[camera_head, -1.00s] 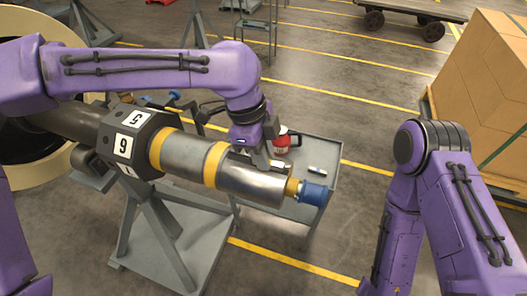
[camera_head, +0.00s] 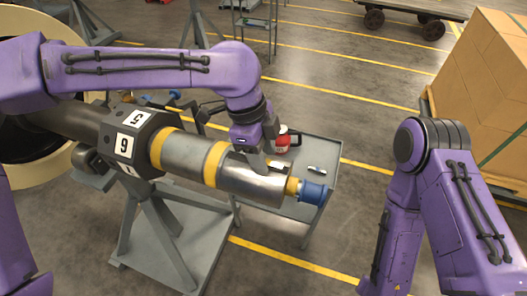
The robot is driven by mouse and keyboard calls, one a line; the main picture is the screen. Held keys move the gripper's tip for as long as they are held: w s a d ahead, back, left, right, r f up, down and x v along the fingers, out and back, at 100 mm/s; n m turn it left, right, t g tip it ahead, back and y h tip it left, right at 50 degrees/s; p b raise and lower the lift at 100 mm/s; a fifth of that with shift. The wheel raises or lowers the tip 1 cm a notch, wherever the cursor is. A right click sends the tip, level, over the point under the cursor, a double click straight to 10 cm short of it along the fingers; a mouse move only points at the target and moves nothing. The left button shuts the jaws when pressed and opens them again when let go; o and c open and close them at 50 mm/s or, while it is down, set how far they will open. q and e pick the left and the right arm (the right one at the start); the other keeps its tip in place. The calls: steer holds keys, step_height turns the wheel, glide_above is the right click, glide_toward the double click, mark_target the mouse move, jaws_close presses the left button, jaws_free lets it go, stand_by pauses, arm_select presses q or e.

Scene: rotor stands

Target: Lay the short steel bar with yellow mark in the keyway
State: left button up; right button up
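The steel rotor shaft (camera_head: 183,153) with yellow bands lies across its stand and ends in a blue cap (camera_head: 312,192). My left gripper (camera_head: 262,172) points down at the top of the shaft's bare end section (camera_head: 236,181). Its fingers are small and partly overlap the shaft, so I cannot tell whether they are open or hold a bar. The keyway is hidden or too small to make out. A short light bar (camera_head: 317,169) lies on the grey side table behind the shaft; its mark is not clear. My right gripper is out of view.
The grey side table (camera_head: 325,150) also carries a red and white container (camera_head: 283,141) close behind my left gripper. A dark hexagonal collar (camera_head: 126,137) with number labels sits on the shaft. Boxes (camera_head: 487,85) stand at right. The floor between is clear.

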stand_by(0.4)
arm_select(q)
steer(key=o, duration=0.6)
steer(key=shift+c, duration=0.2)
steer(key=p+v, duration=0.2)
steer(key=d+p+v, duration=0.1)
steer(key=p+v, duration=0.1)
steer(key=p, duration=0.1)
steer(key=p+v, duration=0.3)
steer(key=shift+s+d+r, duration=0.2)
steer(key=shift+s+d, duration=0.05)
steer(key=shift+d, duration=0.05)
steer(key=shift+f, duration=0.1)
